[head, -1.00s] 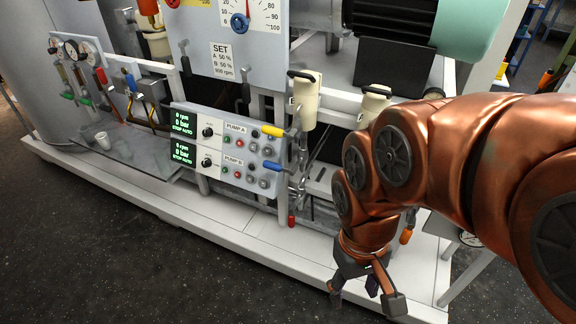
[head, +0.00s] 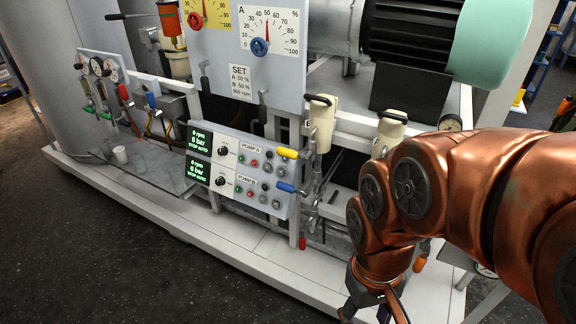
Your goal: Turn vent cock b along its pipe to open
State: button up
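No readable label marks vent cock b, so I cannot tell which handle it is. Small coloured handles show around the pump panel: a yellow one (head: 287,153), a blue one (head: 286,187), a low red one (head: 302,243) and an orange one (head: 420,264) beside my wrist. Two cream housings with black top handles stand behind, a left one (head: 321,125) and a right one (head: 388,132). My gripper (head: 374,314) hangs at the bottom edge, its fingers spread and apparently empty. Its fingertips are partly cut off. My arm hides part of the skid on the right.
The pump panel (head: 239,168) has green displays and knobs. A dial board (head: 245,50) stands above it. The white skid edge (head: 200,233) runs along the front. The dark floor at lower left is clear.

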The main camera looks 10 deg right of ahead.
aim_at(284, 152)
jog(key=u, duration=0.4)
jog(key=i, duration=0.35)
jog(key=u, duration=0.95)
jog(key=i, duration=1.9)
jog(key=z, duration=1.2)
jog(key=k, duration=0.1)
jog(key=u, duration=0.1)
